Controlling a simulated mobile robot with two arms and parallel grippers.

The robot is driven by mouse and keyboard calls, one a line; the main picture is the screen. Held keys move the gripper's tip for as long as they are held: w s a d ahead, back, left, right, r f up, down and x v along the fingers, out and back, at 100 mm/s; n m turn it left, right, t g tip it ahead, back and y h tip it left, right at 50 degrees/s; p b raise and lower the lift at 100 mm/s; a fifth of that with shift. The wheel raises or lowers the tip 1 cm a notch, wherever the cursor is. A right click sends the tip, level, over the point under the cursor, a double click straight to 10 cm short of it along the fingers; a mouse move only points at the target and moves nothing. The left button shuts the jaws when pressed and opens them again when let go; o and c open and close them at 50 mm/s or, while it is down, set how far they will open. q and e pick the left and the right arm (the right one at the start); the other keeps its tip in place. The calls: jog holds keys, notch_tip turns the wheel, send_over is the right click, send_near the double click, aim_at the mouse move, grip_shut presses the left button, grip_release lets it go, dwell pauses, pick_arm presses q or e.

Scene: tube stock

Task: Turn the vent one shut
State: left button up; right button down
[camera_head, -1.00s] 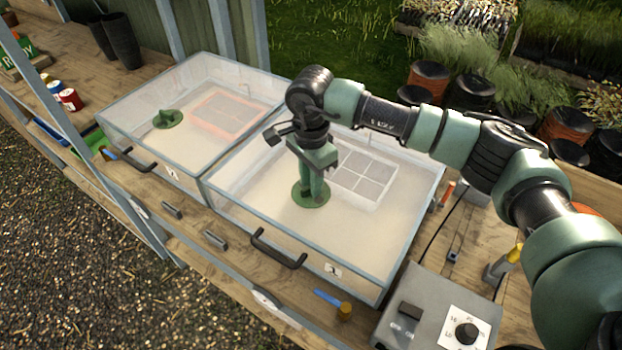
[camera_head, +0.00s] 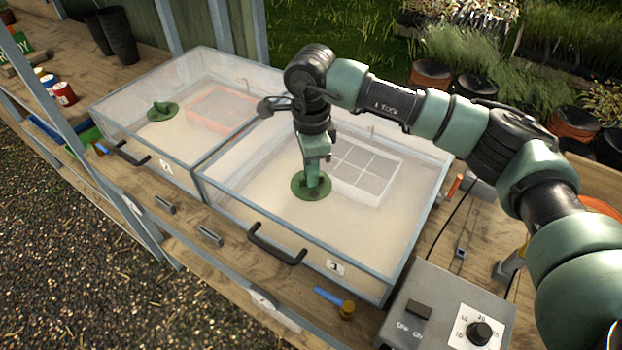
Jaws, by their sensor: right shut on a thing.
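Two clear-lidded propagator boxes stand side by side on the bench. The right box (camera_head: 240,215) carries a label with a 1 (camera_head: 337,267); the left box (camera_head: 120,125) carries another label (camera_head: 166,165). Vent one is a green round disc (camera_head: 300,190) on the right box's lid. My right gripper (camera_head: 316,180) points down over it and is shut on its raised grip, which the fingers mostly hide. The left box's vent (camera_head: 162,110) is a similar green disc with a raised grip. My left gripper is not in view.
Black handles (camera_head: 277,245) stick out at the box fronts. A grey control box with a dial (camera_head: 478,333) stands at the front right. A blue tool with a brass end (camera_head: 345,308) lies before the right box. Dark pots (camera_head: 120,38) stand at the back left.

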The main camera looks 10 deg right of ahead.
jog(key=m+b, duration=0.3)
jog(key=m, duration=0.1)
jog(key=shift+f+m, duration=0.15)
jog(key=shift+m, duration=0.15)
jog(key=shift+m+b, duration=1.55)
jog(key=shift+m, duration=0.75)
jog(key=shift+r, duration=0.2)
jog(key=c, duration=1.5)
grip_release()
jog(key=shift+r, duration=0.1)
notch_tip(320, 180, up, 8)
jog(key=shift+f+b, duration=0.25)
jog(key=shift+b, duration=0.45)
